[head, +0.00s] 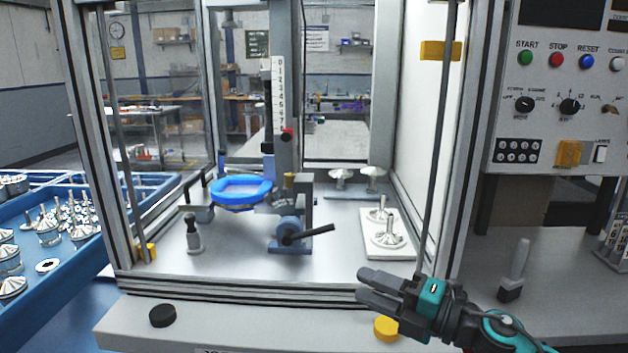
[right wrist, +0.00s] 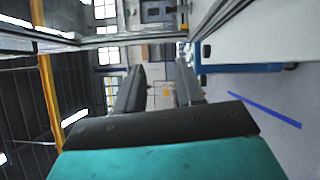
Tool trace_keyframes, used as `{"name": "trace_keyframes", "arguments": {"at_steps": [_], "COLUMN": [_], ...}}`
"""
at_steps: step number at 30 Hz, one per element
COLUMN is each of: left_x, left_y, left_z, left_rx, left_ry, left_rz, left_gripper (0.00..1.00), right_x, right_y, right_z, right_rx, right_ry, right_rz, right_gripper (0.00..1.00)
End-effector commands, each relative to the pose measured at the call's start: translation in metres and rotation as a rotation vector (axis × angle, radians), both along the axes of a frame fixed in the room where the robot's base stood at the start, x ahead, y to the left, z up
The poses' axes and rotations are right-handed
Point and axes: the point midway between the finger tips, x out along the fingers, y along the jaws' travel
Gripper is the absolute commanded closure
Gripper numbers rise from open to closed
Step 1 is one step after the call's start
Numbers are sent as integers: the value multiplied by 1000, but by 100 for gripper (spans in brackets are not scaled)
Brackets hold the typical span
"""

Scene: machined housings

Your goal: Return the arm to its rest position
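My right gripper (head: 372,288) is at the lower right of the head view, in front of the open machine enclosure and above its front ledge. Its two dark fingers point left. In the right wrist view the fingers (right wrist: 160,88) stand apart with nothing between them, so it is open and empty. The teal right arm (head: 505,328) comes in from the lower right. My left gripper and arm are not in the head view.
The enclosure holds a fixture with a blue ring (head: 241,192) and a white plate (head: 392,247) with metal parts. A black button (head: 162,316) and yellow button (head: 386,328) are on the front ledge. A control panel (head: 560,90) stands right, a blue parts tray (head: 88,262) left.

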Motion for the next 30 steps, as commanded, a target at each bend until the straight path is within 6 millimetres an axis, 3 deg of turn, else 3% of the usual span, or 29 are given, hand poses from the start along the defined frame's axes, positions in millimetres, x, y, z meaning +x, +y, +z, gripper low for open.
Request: {"name": "trace_keyframes", "arguments": {"at_steps": [4,11,18,21,25,30], "left_x": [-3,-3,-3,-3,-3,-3], "left_y": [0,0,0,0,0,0], "left_z": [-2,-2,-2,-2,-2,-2], "left_rx": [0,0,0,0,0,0], "left_ry": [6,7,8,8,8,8], "left_rz": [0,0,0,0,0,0], "left_gripper": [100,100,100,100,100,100], "right_x": [-21,-61,-145,-181,-211,-219], "right_y": [1,-29,-66,-74,-79,-80], "right_z": [-35,-114,-215,-243,-262,-267], "right_rx": [308,693,978,1047,1096,1110], "right_ry": [239,659,1110,1250,1354,1382], "right_rz": [-148,-459,-824,-938,-1025,-1048], "right_gripper": [62,62,62,62,62,62]}}
